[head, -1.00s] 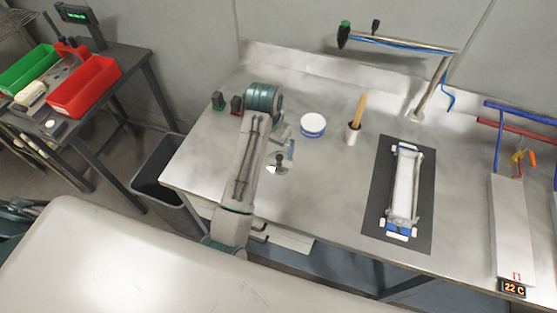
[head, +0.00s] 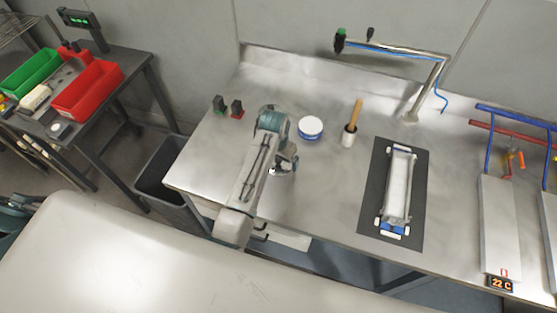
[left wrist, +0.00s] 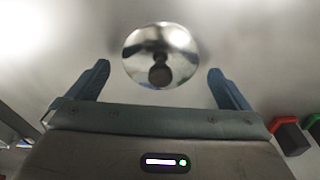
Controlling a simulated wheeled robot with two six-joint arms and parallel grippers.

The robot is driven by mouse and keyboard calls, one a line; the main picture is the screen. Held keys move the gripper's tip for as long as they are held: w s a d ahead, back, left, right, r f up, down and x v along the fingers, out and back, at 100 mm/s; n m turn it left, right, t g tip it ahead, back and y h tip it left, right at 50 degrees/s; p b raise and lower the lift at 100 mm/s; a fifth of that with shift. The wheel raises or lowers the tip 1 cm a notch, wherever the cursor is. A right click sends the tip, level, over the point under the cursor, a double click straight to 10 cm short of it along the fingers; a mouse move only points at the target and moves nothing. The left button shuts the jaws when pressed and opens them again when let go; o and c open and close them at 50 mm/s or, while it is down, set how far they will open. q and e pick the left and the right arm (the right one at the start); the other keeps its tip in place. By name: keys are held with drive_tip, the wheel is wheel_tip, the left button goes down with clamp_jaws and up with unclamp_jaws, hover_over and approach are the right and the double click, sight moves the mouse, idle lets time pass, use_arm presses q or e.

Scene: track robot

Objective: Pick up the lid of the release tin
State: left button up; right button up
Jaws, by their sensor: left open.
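A shiny, mirror-like round lid with a dark round knob (left wrist: 160,55) shows in the left wrist view, just beyond and between my fingertips. In the head view a bright round edge of it (head: 284,173) shows under my left gripper (head: 287,162), and the rest is hidden by the arm. My left gripper, also in the left wrist view (left wrist: 158,80), has its two blue fingers wide apart with nothing between them. I cannot tell its exact height above the lid, nor see a tin body under it. My right gripper is not in view.
Red (head: 237,109) and green (head: 219,104) dark-bodied blocks stand at the left. A dark mat (head: 373,190) lies right. The steel table is clear between.

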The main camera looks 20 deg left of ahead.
use_arm(q)
drive_tip(key=shift+w+f, duration=0.1)
drive_tip(key=shift+f, duration=0.45)
drive_tip(key=c, duration=0.9)
drive_tip(key=shift+r, duration=0.2)
